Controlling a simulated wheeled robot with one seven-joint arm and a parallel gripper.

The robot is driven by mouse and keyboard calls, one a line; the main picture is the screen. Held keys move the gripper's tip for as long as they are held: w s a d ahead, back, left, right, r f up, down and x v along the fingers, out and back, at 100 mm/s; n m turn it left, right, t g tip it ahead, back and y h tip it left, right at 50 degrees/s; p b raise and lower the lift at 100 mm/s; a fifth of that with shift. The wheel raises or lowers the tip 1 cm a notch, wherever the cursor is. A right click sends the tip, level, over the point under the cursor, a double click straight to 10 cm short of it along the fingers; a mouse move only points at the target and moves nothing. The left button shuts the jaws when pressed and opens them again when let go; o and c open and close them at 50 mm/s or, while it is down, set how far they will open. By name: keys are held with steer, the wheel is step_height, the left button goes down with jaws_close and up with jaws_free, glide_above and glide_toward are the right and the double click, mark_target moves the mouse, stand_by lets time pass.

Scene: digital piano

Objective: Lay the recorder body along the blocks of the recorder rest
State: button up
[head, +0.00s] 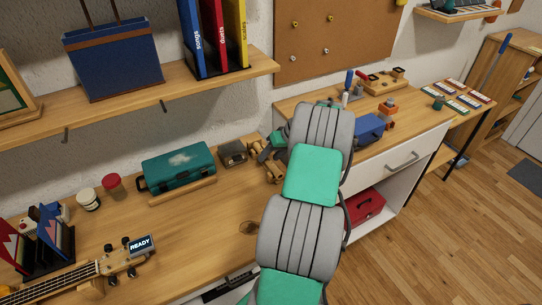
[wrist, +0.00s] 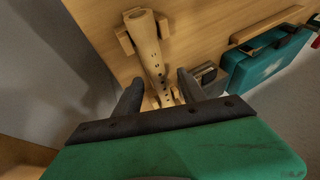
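The recorder body (wrist: 151,50), a pale wooden tube with finger holes and a wider end, lies between the wooden blocks of the recorder rest (wrist: 125,41) in the wrist view. Blocks show on both sides of its wide end and near its narrow end. My gripper (wrist: 160,80) is open, its two dark fingers apart on either side of the tube's narrower part, with a visible gap to each side. In the head view the rest (head: 271,170) shows only partly beside my arm, and my fingertips are hard to make out there.
A teal case (head: 178,168) stands on the desk left of the rest, with a small dark box (head: 232,153) between them. A blue box (head: 369,128) is to the right. A shelf (head: 140,97) overhangs the desk's back left. The desk's front middle is mostly clear.

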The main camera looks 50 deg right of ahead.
steer(key=shift+r+p, duration=2.6)
steer(key=shift+r, duration=0.95)
steer(key=v, duration=0.7)
steer(key=shift+s+d+r, duration=0.15)
steer(key=shift+s+r, duration=0.05)
steer(key=shift+r, duration=0.1)
